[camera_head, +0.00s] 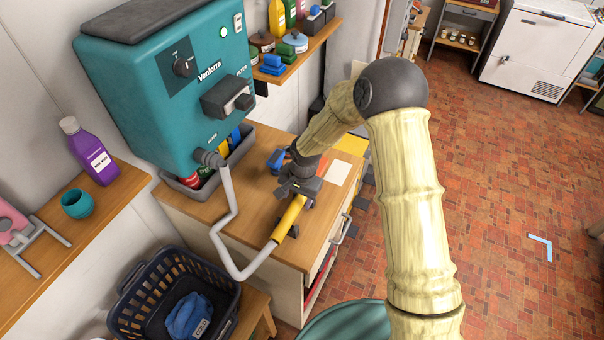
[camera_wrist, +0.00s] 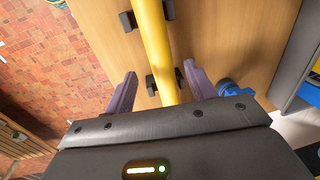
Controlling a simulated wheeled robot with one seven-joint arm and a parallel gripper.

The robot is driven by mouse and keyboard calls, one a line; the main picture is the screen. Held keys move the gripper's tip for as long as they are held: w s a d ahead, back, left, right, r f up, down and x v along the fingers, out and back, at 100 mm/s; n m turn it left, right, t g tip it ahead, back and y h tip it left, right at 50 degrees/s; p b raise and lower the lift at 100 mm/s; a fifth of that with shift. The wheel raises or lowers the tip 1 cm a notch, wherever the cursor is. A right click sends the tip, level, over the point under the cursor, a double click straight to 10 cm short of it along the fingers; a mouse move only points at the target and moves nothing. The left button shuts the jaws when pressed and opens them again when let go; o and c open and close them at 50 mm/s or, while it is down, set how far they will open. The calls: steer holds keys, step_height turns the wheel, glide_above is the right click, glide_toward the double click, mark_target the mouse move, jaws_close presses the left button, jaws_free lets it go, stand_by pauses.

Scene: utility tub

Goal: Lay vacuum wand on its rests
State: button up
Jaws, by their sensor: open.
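The vacuum wand (camera_head: 290,217) is a yellow tube joined to a grey hose (camera_head: 229,220) that runs to the teal vacuum unit (camera_head: 160,90). In the wrist view the wand (camera_wrist: 152,45) runs between the dark prongs of two rests, the far rest (camera_wrist: 127,21) and the near rest (camera_wrist: 151,85), on the wooden top. It looks seated between them; the exact contact beneath is hidden. My gripper (camera_wrist: 160,70) is open, with one purple-grey finger on each side of the wand and gaps between. In the head view my gripper (camera_head: 298,188) is over the wand's upper part.
The wooden cabinet (camera_head: 195,215) carries a grey bin (camera_head: 181,187) of coloured items under the unit. A dark basket (camera_head: 143,297) with a blue cloth stands in front. A purple bottle (camera_head: 90,150) and teal cup (camera_head: 77,203) sit on the left shelf. The tiled floor at right is mostly clear.

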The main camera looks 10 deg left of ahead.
step_height(320, 180, up, 13)
steer(key=d+b, duration=0.1)
steer(key=b, duration=0.1)
steer(key=shift+s+d+b, duration=0.3)
steer(key=shift+s+b, duration=0.05)
steer(key=s+d+r+n+t, duration=0.1)
steer(key=s+d+n, duration=0.1)
steer(key=s+d, duration=0.5)
steer(key=s+d+r+n+t+h, duration=0.1)
steer(key=s+d, duration=0.6)
steer(key=d, duration=0.8)
steer(key=shift+s+n, duration=0.4)
